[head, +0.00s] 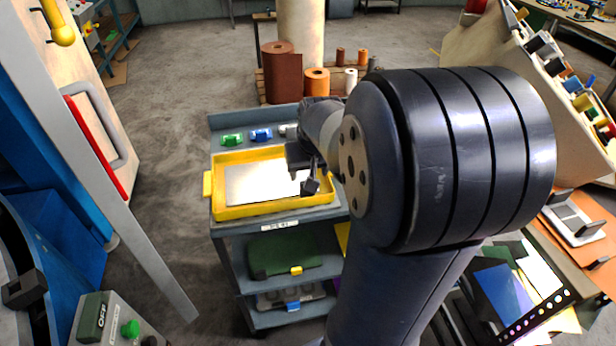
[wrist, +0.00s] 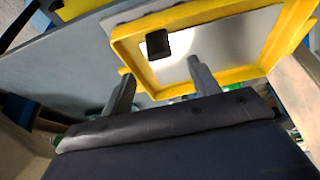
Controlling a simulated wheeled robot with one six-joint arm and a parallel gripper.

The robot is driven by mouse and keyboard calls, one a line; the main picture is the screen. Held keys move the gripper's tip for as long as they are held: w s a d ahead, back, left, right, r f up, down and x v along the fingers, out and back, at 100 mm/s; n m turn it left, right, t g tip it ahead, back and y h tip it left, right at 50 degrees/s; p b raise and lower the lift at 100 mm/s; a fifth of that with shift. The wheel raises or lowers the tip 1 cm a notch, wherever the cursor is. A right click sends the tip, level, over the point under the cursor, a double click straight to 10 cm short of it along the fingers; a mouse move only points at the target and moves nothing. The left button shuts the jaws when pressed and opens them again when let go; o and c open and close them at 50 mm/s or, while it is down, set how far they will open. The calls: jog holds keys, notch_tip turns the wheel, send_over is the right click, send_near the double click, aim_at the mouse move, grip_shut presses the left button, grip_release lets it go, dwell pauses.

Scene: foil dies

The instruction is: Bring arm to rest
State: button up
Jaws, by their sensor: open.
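My gripper (head: 303,170) hangs over the right part of a yellow tray (head: 225,211) on top of a grey cart. In the wrist view my gripper (wrist: 163,78) has its two grey fingers apart with nothing between them. A pale flat plate (head: 255,184) lies in the tray, and it also shows in the wrist view (wrist: 215,47). A small black block (wrist: 158,43) shows over the plate in the wrist view, beyond the fingertips. I cannot tell whether the fingers touch the tray. My arm hides the cart's right side.
Green (head: 232,139) and blue (head: 261,135) small pieces sit behind the tray on the cart (head: 222,232). Foil rolls (head: 281,73) stand on a pallet behind. An orange-topped bench (head: 570,235) is at right.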

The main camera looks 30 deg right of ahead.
jog(key=v, duration=0.3)
jog(key=shift+s+r, duration=0.1)
jog(key=shift+r, duration=0.05)
jog(key=x, duration=1)
jog(key=shift+f, duration=0.3)
jog(key=shift+r, duration=0.2)
jog(key=shift+b, duration=0.3)
